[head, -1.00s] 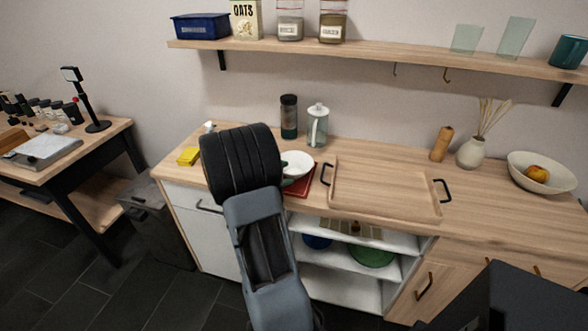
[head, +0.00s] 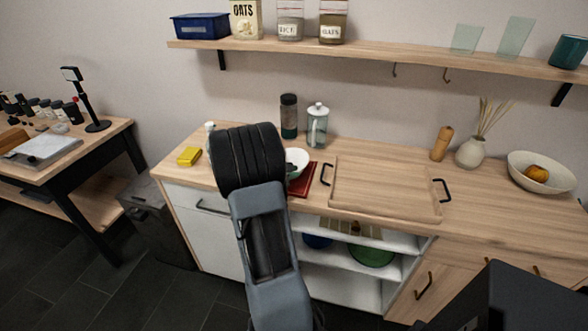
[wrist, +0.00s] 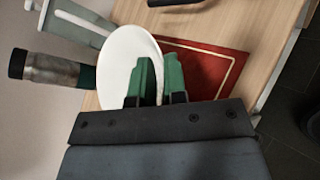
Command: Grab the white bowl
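The white bowl (wrist: 122,62) fills the left middle of the wrist view, tilted toward the camera, with its rim running between the two green fingers. My gripper (wrist: 158,78) is closed to a narrow gap with the bowl's wall in it. In the head view the bowl (head: 298,159) shows only in part above the red mat (head: 303,181), the rest hidden behind my wrist. The mat (wrist: 205,75) lies beside and beyond the bowl in the wrist view.
A wooden tray (head: 385,187) with black handles lies right of the mat. A dark bottle (head: 289,116) and a glass press (head: 317,125) stand behind the bowl. A yellow sponge (head: 189,156) lies to the left. A shelf (head: 400,56) hangs above.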

